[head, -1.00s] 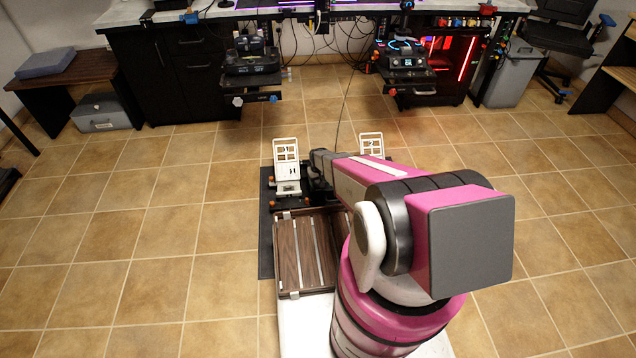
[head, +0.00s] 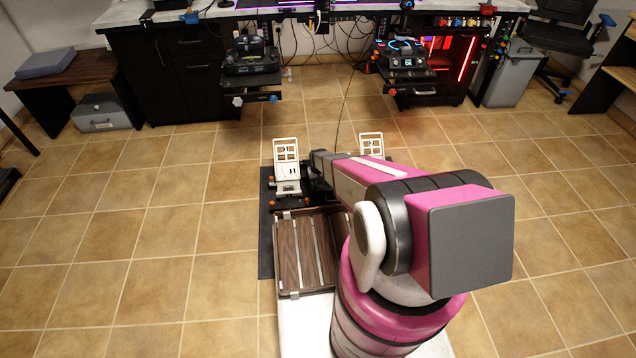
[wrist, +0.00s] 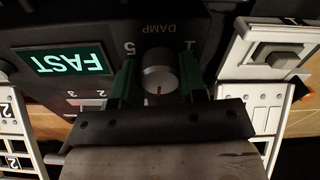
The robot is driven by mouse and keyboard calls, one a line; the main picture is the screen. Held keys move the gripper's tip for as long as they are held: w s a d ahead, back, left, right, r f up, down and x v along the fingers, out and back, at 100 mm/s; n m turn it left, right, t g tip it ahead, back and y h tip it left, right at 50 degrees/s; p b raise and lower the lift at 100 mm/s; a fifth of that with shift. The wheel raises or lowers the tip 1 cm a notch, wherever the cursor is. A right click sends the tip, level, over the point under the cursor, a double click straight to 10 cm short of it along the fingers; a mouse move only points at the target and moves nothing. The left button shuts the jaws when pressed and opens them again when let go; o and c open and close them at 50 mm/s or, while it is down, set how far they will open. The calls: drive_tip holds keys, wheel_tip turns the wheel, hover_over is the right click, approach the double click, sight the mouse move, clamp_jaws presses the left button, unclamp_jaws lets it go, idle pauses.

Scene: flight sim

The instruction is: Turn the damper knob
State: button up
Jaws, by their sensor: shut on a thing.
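The damper knob (wrist: 158,78) is a round silver-grey knob with a small red mark, below the upside-down word DAMP on a dark panel (wrist: 90,22) in the wrist view. My gripper (wrist: 158,82) has its two green-lined fingers on either side of the knob, shut on it. In the head view my arm hides the gripper and the knob, low between the two white pedals.
A lit green FAST display (wrist: 64,60) is left of the knob. White pedals stand at the left (head: 287,160) and right (head: 371,147) in the head view. A desk (head: 170,14) with control units is behind; tiled floor is open on both sides.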

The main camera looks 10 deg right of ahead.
drive_tip(key=m, duration=1)
drive_tip(key=shift+m, duration=0.3)
idle(0.4)
drive_tip(key=o, duration=0.9)
drive_tip(key=shift+o, duration=0.2)
drive_tip(key=shift+r, duration=0.1)
wheel_tip(320, 180, up, 11)
drive_tip(key=shift+f, duration=0.2)
